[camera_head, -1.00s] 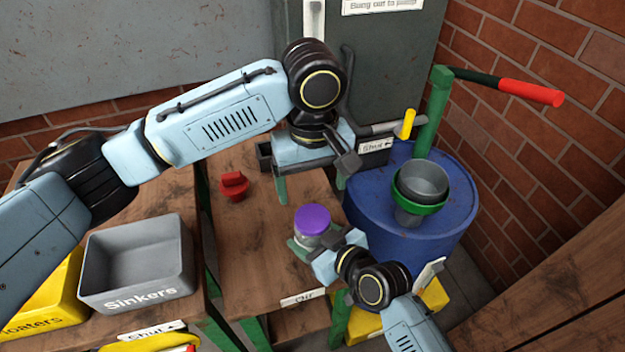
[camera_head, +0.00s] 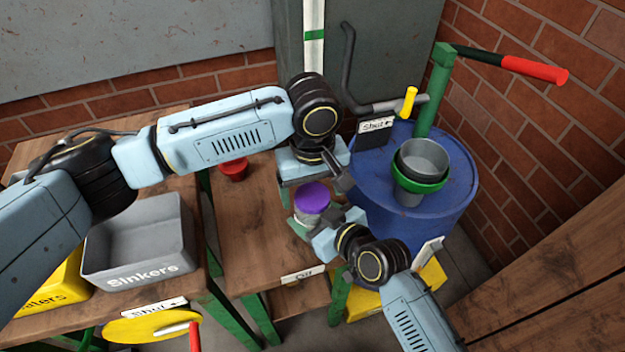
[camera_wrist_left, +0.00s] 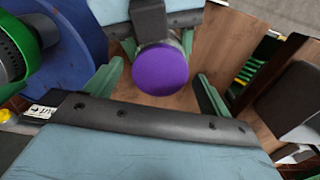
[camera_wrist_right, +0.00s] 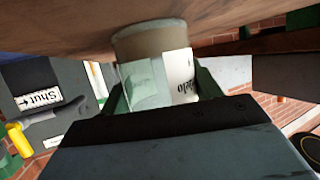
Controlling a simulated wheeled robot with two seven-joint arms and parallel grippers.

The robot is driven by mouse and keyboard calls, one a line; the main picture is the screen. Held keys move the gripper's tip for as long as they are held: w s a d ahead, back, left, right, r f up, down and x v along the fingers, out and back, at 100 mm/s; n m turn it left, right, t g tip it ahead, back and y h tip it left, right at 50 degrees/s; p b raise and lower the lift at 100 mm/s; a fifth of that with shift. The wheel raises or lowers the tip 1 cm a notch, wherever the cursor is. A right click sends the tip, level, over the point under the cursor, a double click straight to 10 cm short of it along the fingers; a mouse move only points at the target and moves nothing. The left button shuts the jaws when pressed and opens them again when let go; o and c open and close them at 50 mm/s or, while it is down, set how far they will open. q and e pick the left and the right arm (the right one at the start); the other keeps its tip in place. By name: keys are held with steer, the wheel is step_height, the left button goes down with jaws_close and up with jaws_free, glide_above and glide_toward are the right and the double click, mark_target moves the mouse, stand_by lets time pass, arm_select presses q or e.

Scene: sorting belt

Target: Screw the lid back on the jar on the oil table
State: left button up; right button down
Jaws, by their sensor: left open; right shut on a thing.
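The jar (camera_head: 307,217) stands upright on the oil table (camera_head: 250,250), and the purple lid (camera_head: 313,196) sits on its top. Whether the lid is threaded tight I cannot tell. My right gripper (camera_head: 305,232) is shut on the jar's side; the right wrist view shows the pale, labelled jar (camera_wrist_right: 155,75) between its fingers (camera_wrist_right: 160,90). My left gripper (camera_head: 310,185) is open just above and behind the jar. In the left wrist view the lid (camera_wrist_left: 160,68) lies between the spread green fingers (camera_wrist_left: 158,90), with a gap on either side.
A red object (camera_head: 233,170) stands on the table left of the jar. A blue drum (camera_head: 440,225) with a green pump and a grey bucket (camera_head: 424,158) stands close on the right. The grey Sinkers bin (camera_head: 140,260) is at the left.

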arm_select(q)
steer(key=c, duration=1.1)
steer(key=m, duration=0.4)
steer(key=shift+c, duration=0.2)
steer(key=o, duration=1.2)
steer(key=shift+c, duration=0.2)
step_height(320, 180, up, 12)
